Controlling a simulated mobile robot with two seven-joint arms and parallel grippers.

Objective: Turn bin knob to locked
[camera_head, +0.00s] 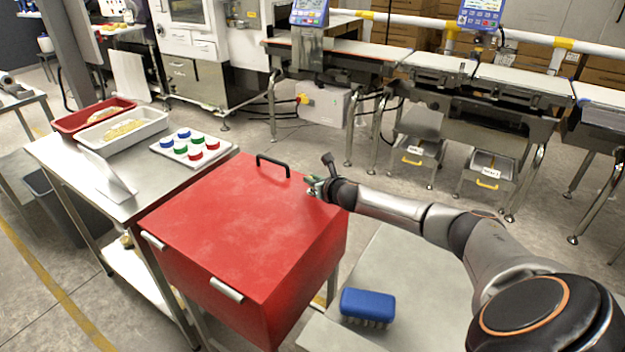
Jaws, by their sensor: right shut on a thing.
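The red bin (250,230) stands in the middle of the view, its lid closed, with a black handle (272,162) at the lid's back edge. My right arm reaches in from the right. My right gripper (314,186) is at the lid's back right corner, low against the red surface, and is shut on the bin knob. The knob is mostly hidden by the fingers, so its turn position cannot be read. My left gripper is not in view.
A steel table (70,150) at left holds a red tray (88,116), a white tray (88,137) and a board of coloured caps (168,151). A blue brush (367,305) lies on the grey surface (420,290) at right. Conveyors (450,72) stand behind.

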